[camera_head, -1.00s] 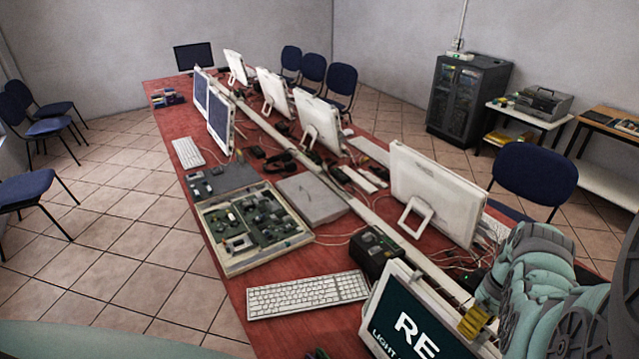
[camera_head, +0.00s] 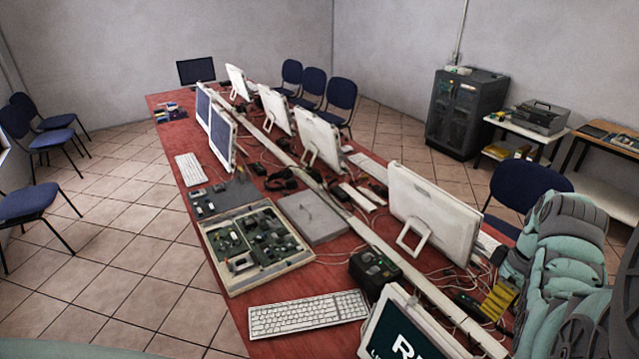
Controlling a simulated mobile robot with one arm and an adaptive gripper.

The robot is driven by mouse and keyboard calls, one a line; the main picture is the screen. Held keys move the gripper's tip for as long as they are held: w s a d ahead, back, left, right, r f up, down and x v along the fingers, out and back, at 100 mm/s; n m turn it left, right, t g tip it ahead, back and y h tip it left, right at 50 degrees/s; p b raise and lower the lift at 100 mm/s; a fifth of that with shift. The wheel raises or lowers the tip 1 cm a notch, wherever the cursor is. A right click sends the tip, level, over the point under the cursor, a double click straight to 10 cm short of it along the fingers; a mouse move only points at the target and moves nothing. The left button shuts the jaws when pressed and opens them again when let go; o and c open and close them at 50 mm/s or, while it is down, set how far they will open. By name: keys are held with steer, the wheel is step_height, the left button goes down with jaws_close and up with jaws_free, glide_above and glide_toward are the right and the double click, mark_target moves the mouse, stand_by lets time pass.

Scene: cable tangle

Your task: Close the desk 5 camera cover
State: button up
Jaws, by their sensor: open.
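I cannot make out a camera cover on any desk, and no desk number is legible. The nearest monitor (camera_head: 400,335) stands at the bottom edge, its dark screen showing cut-off white letters. The white monitor (camera_head: 432,215) behind it on the right shows its back. The links of my arm (camera_head: 565,265) fill the lower right. A yellow, dark-marked piece (camera_head: 497,298) shows at the arm's left side. I cannot see any gripper fingers, so my gripper is out of view or hidden behind the arm.
A long red table (camera_head: 215,225) runs into the room. It carries a white keyboard (camera_head: 308,313), an open electronics case (camera_head: 255,245), a dark box (camera_head: 375,270), cables and several monitors. A blue chair (camera_head: 525,190) stands behind the table's right side.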

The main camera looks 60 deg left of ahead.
steer(key=w+d+r+m+t+y+p, duration=0.1)
steer(key=w+r+m+t, duration=0.2)
steer(key=w+t, duration=0.4)
steer(key=w+d+r+m+t+y+p, duration=0.1)
steer(key=w+r+m+t, duration=0.3)
steer(key=w, duration=0.5)
steer(key=shift+d+r+t+y+p, duration=0.2)
steer(key=shift+r+t+y+p, duration=0.5)
steer(key=shift+t, duration=0.7)
